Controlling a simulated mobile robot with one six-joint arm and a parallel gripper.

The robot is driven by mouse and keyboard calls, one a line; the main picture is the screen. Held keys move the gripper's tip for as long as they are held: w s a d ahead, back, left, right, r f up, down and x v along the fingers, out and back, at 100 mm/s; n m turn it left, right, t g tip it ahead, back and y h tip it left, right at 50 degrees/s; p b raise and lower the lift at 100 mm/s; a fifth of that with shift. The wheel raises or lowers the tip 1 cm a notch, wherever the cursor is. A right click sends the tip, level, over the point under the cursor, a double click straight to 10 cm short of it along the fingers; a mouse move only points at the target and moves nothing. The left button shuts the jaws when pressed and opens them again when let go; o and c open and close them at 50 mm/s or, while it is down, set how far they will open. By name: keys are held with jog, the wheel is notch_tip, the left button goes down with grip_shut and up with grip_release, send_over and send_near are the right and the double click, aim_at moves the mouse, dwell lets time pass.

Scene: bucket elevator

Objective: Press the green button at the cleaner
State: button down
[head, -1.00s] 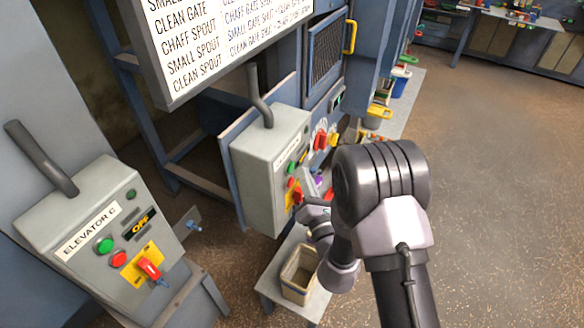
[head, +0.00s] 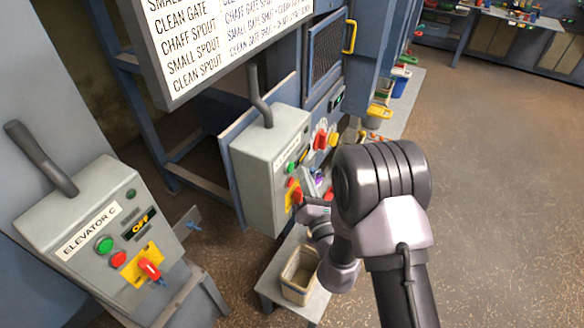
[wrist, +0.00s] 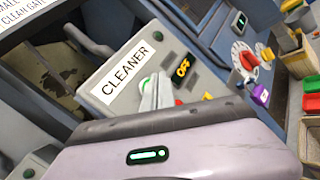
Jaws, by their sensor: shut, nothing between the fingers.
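The cleaner's control box (wrist: 112,80) is grey, with a "CLEANER" label and an "OFF" display (wrist: 183,68). In the wrist view its green button (wrist: 145,84) is partly hidden behind my fingers. My gripper (wrist: 157,80) is shut and empty, its pale fingertips right in front of the button; I cannot tell if they touch it. In the head view the cleaner box (head: 262,160) stands left of my arm, with the green button (head: 291,167) on its angled face above a red button (head: 290,182).
The Elevator C box (head: 100,235), with its own green and red buttons, stands at lower left. A red switch (head: 298,197) sits low on the cleaner box. A bin (head: 299,275) stands on a small table below. Open floor (head: 500,180) lies to the right.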

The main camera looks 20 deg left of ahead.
jog(key=shift+a, duration=0.15)
jog(key=shift+a, duration=0.3)
jog(key=shift+w+a+p, duration=0.1)
jog(key=shift+a+p, duration=0.3)
jog(key=shift+a, duration=0.1)
dwell(0.7)
jog(key=shift+d, duration=0.15)
jog(key=shift+d+b, duration=0.4)
jog(key=shift+d, duration=0.35)
jog(key=d, duration=0.1)
jog(key=d+b, duration=0.1)
jog(key=d, duration=0.1)
jog(key=d+b, duration=0.1)
jog(key=d, duration=0.1)
jog(key=shift+s, duration=0.3)
